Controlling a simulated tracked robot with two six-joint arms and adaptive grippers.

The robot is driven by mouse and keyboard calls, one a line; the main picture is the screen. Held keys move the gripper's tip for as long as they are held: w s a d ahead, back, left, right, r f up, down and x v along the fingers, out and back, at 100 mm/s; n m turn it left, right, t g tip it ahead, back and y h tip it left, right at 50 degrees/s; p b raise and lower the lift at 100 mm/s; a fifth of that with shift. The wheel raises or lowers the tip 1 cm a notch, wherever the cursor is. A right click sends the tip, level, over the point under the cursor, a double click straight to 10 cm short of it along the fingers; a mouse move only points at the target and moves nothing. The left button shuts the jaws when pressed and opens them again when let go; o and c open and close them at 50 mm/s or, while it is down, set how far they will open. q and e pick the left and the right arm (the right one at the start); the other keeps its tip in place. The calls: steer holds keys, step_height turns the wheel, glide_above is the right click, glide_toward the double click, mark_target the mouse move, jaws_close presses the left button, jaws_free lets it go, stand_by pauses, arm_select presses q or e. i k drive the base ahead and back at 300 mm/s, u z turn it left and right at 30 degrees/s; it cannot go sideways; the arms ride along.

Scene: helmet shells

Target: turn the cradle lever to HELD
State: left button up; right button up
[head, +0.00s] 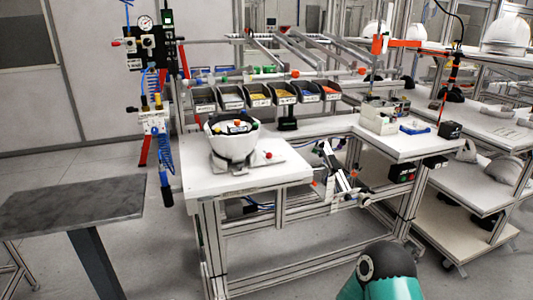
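A white helmet shell (232,145) sits with its open side up on a workbench (285,172), with small coloured parts showing inside it. A low grey cradle (226,166) shows beneath and around its base. A small red knob (268,156) stands just right of the cradle and looks like the end of its lever. The lever's arm and any HELD marking are too small to read. Neither of my grippers is in view. A teal arm link of mine shows at the bottom right, well away from the cradle.
A row of small parts bins (258,95) stands behind the helmet. Air fittings with a gauge (146,24) and blue coiled hoses hang at the left. A grey table (72,202) is at the front left. Helmet shelves (480,185) fill the right. The bench front is clear.

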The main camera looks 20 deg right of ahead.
mark_target(269, 155)
steer(key=z, duration=1.35)
steer(key=i, duration=0.1)
steer(key=u, duration=2.8)
steer(key=k, duration=0.8)
steer(key=z, duration=1)
steer(key=i, duration=1.15)
